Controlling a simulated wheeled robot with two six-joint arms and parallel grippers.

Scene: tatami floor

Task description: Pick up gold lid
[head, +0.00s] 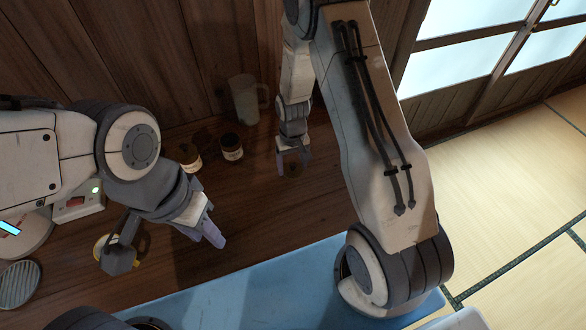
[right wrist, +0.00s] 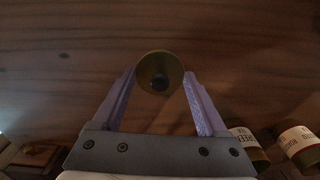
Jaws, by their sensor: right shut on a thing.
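I cannot tell whether the lid touches the counter.
A dark-handled object (head: 118,258), a ridged grey disc (head: 20,284) and a white device (head: 78,206) are at left. A blue mat (head: 260,293) lies in front.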

